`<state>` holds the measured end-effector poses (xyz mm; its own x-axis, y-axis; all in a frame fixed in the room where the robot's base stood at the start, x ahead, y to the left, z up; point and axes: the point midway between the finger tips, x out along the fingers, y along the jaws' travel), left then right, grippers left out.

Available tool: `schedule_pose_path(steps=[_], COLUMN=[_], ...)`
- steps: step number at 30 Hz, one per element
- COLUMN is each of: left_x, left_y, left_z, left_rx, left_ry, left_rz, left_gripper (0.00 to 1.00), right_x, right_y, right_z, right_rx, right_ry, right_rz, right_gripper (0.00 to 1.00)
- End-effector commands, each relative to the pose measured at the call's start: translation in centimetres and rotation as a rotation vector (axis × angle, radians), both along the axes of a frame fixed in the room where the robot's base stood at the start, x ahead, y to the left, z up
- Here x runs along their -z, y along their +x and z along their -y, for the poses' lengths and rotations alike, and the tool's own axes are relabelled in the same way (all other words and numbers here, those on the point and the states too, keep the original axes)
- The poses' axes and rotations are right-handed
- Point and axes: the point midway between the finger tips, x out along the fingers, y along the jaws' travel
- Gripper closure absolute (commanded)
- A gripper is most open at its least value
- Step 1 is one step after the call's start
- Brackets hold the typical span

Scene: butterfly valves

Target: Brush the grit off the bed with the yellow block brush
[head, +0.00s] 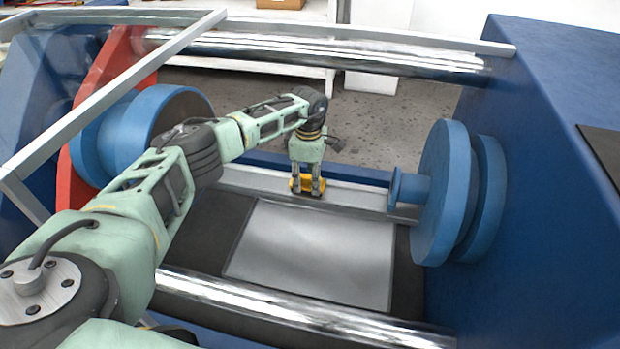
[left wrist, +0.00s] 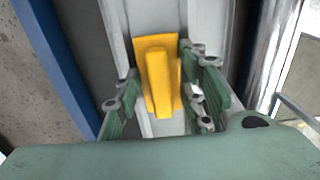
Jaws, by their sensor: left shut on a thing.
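My left gripper (head: 307,186) points down at the far side of the machine and is shut on the yellow block brush (head: 300,187). In the left wrist view the brush (left wrist: 158,75) sits between the two green fingers of the gripper (left wrist: 163,105), its raised handle towards the camera. The brush is low, at the pale metal ledge beyond the flat grey plate of the bed (head: 310,255); I cannot tell whether it touches. No grit can be made out on the plate at this size. My right gripper is out of view.
Blue discs (head: 445,190) on the right and a blue round flange (head: 160,120) on the left flank the bed. A polished bar (head: 300,305) runs along the near side and another (head: 320,52) along the far top. The space above the plate is clear.

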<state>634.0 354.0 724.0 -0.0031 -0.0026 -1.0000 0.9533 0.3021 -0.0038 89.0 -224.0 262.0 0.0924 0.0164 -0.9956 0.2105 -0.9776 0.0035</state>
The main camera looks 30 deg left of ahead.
Motion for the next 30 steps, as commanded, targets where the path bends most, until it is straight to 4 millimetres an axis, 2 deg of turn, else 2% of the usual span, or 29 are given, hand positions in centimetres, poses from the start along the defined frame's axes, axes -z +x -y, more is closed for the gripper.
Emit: schedule_pose_path(steps=[30], left_x=[0.1], left_y=[-2.2], left_z=[-6.9], left_rx=[-0.001], left_ry=[0.0], left_rz=[0.001], left_gripper=[0.84], right_x=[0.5], right_y=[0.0], right_z=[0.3], right_rx=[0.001], right_ry=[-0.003], right_rz=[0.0], right_gripper=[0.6])
